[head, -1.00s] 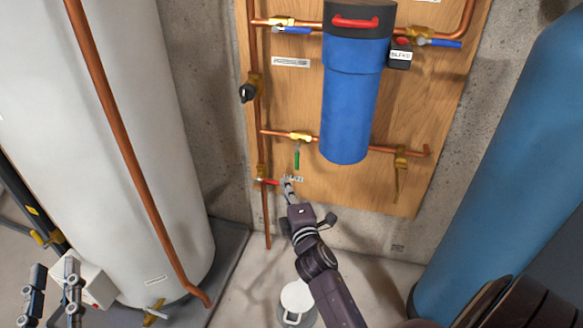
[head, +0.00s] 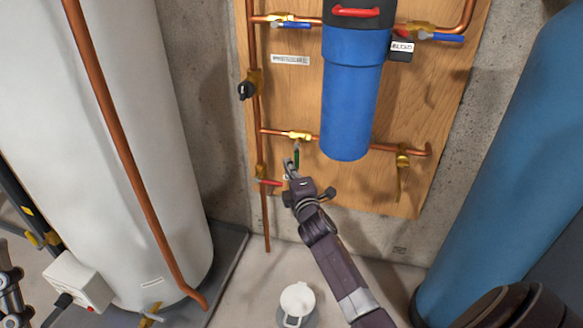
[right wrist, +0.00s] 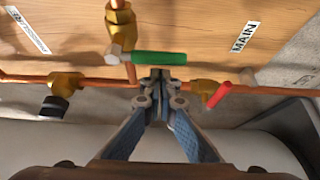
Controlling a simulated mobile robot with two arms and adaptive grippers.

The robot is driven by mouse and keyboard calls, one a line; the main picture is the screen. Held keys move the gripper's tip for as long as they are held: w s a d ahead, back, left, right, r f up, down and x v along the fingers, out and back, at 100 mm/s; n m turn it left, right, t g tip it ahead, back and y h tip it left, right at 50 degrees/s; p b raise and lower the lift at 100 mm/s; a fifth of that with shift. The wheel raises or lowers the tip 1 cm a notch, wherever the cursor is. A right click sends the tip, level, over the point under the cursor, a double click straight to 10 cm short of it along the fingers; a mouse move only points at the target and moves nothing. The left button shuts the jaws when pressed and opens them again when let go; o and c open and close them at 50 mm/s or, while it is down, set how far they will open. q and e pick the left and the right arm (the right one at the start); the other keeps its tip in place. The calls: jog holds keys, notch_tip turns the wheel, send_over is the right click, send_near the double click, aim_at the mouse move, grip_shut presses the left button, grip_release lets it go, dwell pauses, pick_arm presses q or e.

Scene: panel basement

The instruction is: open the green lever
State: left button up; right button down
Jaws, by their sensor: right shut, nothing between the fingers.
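The green lever (head: 297,158) hangs down from a brass valve (head: 298,136) on the lower copper pipe. In the right wrist view the green lever (right wrist: 160,58) lies across the picture, just above my right fingertips. My right gripper (head: 290,166) is shut and empty, its tips beside the lever's lower part; it also shows in the right wrist view (right wrist: 161,84). Whether the tips touch the lever I cannot tell. Part of my left gripper (head: 10,282) shows at the left edge, cut off by the frame.
A red lever (head: 269,182) sits low to the left, near my right gripper. A blue filter housing (head: 347,105) hangs right of the green lever. A white tank (head: 140,170) stands left, a blue tank (head: 505,170) right. A white container (head: 297,299) stands on the floor.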

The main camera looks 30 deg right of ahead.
jog(key=shift+s+d, duration=0.25)
jog(key=shift+d, duration=0.05)
